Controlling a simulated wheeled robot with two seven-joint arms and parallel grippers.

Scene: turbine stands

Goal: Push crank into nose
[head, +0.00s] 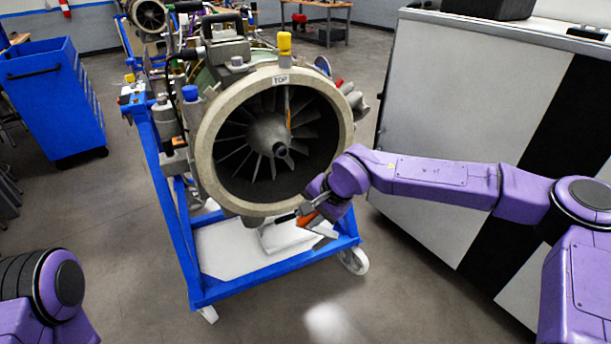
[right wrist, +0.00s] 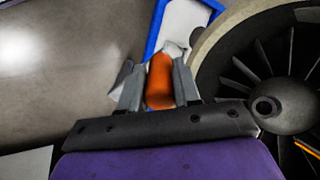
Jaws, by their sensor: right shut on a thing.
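The turbine's nose (head: 282,150) is a dark hub tip at the centre of the grey bladed fan. It also shows at the right of the right wrist view (right wrist: 266,106). My right gripper (head: 310,210) is below and right of the nose, in front of the casing's lower rim. It is shut on the orange handle of the crank (head: 306,219). In the right wrist view the orange handle (right wrist: 161,80) lies between both fingers; the crank's far end is hard to make out. The crank is apart from the nose. My left gripper is out of view.
The turbine casing (head: 207,150) sits on a blue wheeled stand (head: 270,277). A large white and black cabinet (head: 470,90) stands close behind my right arm. A blue cart (head: 55,95) is at the far left. The floor in front is clear.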

